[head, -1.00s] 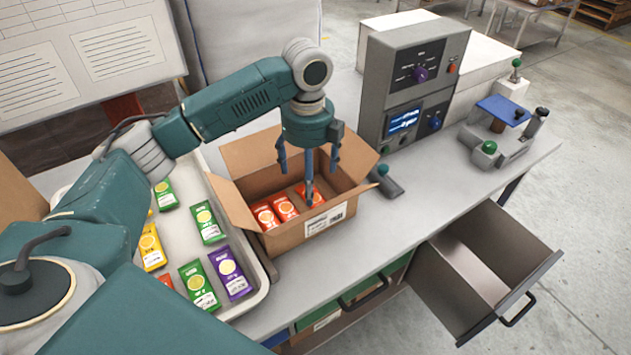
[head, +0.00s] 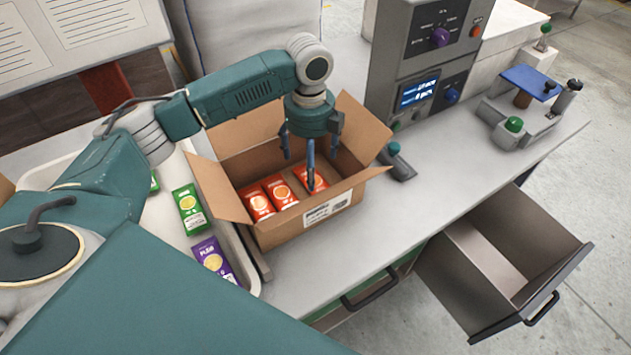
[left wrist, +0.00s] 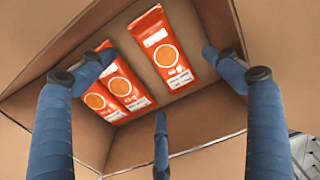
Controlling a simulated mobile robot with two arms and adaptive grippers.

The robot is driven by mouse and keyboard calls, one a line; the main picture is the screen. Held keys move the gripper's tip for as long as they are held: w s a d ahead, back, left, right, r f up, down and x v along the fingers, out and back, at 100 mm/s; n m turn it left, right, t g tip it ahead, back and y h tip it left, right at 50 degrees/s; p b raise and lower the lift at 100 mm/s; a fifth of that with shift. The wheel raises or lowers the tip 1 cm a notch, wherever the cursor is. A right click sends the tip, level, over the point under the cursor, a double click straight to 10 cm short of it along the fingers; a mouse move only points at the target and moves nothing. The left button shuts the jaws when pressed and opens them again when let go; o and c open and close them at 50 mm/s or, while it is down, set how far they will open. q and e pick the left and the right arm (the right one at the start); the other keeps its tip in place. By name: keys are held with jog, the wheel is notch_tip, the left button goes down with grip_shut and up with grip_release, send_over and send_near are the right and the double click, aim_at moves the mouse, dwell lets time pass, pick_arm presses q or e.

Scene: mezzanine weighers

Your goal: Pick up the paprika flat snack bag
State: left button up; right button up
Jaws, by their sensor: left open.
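Three orange-red flat snack bags lie in an open cardboard box (head: 282,228); their print is too small to read as paprika. In the head view they are the left bag (head: 256,204), middle bag (head: 280,193) and right bag (head: 301,175). The wrist view shows two bags side by side (left wrist: 125,82) and one apart from them (left wrist: 166,48). My left gripper (head: 308,165) is over the box with its three fingers (left wrist: 158,75) spread and empty. One finger partly covers the right bag in the head view; I cannot tell whether it touches. My right gripper is out of view.
A tray (head: 246,270) left of the box holds a purple bag (head: 213,258) and green bags (head: 188,208). A weigher console (head: 420,70) stands behind right, with a small device (head: 398,165) before it. An open drawer (head: 500,255) juts from the bench. The box flaps stand outward.

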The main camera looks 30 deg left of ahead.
aim_at(316, 184)
pick_arm(q)
jog(key=shift+s+d+f, duration=0.1)
jog(key=shift+f, duration=0.55)
notch_tip(316, 184, down, 4)
jog(key=shift+f+p, duration=0.25)
jog(key=shift+p, duration=0.7)
jog(key=shift+s+f, duration=0.1)
jog(key=shift+f, duration=0.25)
jog(key=shift+c, duration=0.5)
jog(key=c, duration=1.2)
